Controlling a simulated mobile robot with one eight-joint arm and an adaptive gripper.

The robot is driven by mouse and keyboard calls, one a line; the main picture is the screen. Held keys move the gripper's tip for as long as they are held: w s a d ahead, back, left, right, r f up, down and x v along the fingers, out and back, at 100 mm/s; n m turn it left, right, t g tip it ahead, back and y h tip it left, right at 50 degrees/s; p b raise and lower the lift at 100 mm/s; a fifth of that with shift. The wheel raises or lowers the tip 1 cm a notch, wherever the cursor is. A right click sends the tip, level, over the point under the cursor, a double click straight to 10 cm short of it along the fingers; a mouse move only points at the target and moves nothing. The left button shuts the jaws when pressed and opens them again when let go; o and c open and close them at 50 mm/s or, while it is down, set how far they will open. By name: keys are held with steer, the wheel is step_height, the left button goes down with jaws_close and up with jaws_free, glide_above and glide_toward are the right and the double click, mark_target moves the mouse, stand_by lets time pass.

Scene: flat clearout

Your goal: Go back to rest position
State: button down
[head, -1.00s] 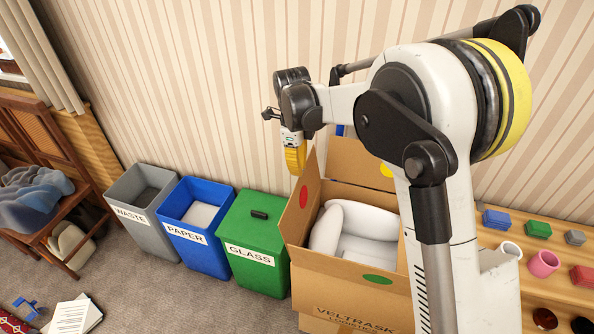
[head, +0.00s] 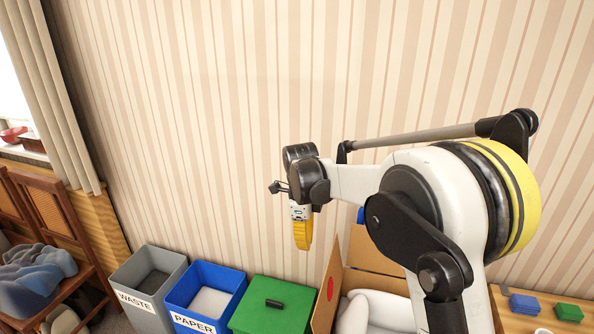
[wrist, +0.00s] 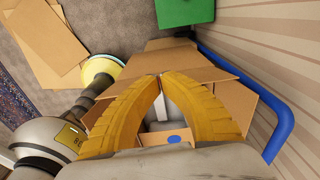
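My gripper (head: 302,235) has yellow fingers and hangs pointing down from my arm, in front of the striped wall. In the wrist view my gripper (wrist: 160,78) has its fingertips together, with nothing seen held between them. It is above the open cardboard box (head: 357,285), apart from it. The box flaps (wrist: 190,62) show around and beyond the fingers in the wrist view.
A grey waste bin (head: 172,262), a blue paper bin (head: 226,277) and a green glass bin (head: 290,292) stand left of the box. A wooden chair (head: 85,262) holds blue-grey cloth. A blue tube (wrist: 284,125) runs beside the box. Small blocks (head: 569,312) lie on a shelf at right.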

steer(key=s+d+r+n+t+b, duration=0.45)
steer(key=s+d+n+b, duration=0.25)
steer(key=s+d+n, duration=0.55)
steer(key=s+d+f+n+b, duration=0.1)
steer(key=s+f+n, duration=0.1)
steer(key=s, duration=0.3)
steer(key=s+d+f+n+t+b, duration=0.1)
steer(key=s+f+n+b, duration=0.1)
steer(key=s, duration=0.3)
steer(key=s+d+f+n+t+b, duration=0.1)
steer(key=s+f+n, duration=0.1)
steer(key=s+n, duration=0.2)
steer(key=shift+s+f+t+y+b, duration=0.25)
steer(key=shift+s+f+y+b, duration=0.05)
steer(key=shift+s, duration=0.25)
steer(key=shift+s+d+f+n, duration=0.15)
steer(key=shift+s+f+n, duration=0.2)
steer(key=shift+n, duration=0.1)
